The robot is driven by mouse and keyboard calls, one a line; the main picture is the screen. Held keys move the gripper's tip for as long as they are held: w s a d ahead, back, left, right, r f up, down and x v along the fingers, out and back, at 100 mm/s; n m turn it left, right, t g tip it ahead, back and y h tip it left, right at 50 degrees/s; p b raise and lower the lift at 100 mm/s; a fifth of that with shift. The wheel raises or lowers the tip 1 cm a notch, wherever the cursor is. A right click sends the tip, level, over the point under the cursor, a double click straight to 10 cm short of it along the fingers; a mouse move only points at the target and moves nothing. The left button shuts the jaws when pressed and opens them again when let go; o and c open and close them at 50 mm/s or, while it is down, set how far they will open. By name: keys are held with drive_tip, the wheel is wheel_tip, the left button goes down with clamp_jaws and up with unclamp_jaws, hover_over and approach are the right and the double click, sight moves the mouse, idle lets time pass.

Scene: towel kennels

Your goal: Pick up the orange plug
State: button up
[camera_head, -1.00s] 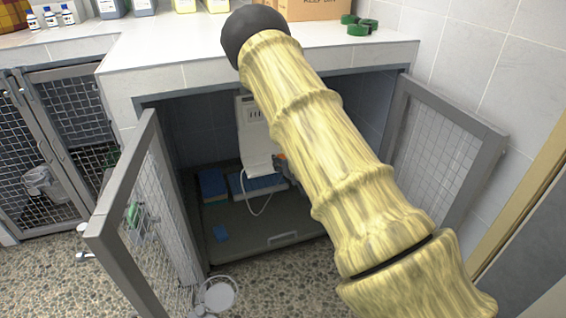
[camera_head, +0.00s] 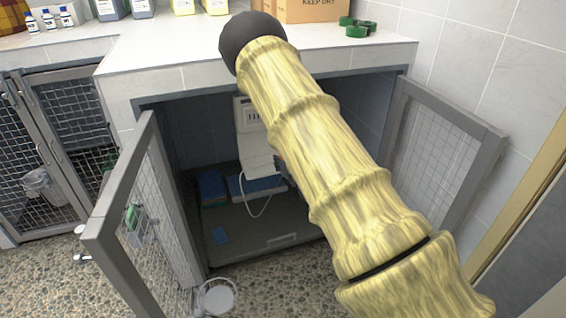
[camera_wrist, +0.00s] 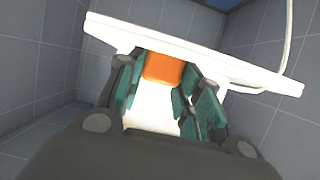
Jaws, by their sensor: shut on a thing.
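The orange plug (camera_wrist: 165,68) shows in the wrist view as an orange block between my gripper's fingers, against a white device. My gripper (camera_wrist: 160,86) has teal-padded fingers on both sides of it and is shut on it. In the head view my arm hides the gripper and nearly all of the plug. The white device (camera_head: 255,145) with a slotted panel stands inside the open kennel, just left of my arm. A white cord (camera_head: 266,203) loops down from it. Whether the plug is clear of the device cannot be told.
The kennel has open mesh doors at left (camera_head: 150,225) and right (camera_head: 440,150). Blue folded towels (camera_head: 212,185) lie on the grey kennel floor tray (camera_head: 255,228). The tiled counter (camera_head: 180,55) above holds bottles, a cardboard box (camera_head: 310,10) and green rings (camera_head: 358,26).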

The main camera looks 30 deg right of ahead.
wheel_tip(320, 180, up, 4)
drive_tip(key=shift+r+p, duration=0.1)
drive_tip(key=shift+p, duration=0.45)
drive_tip(key=s+a+p, duration=0.1)
drive_tip(key=s+a, duration=0.2)
drive_tip(key=a, duration=1.2)
drive_tip(key=shift+a+r, duration=0.35)
drive_tip(key=shift+r, duration=0.05)
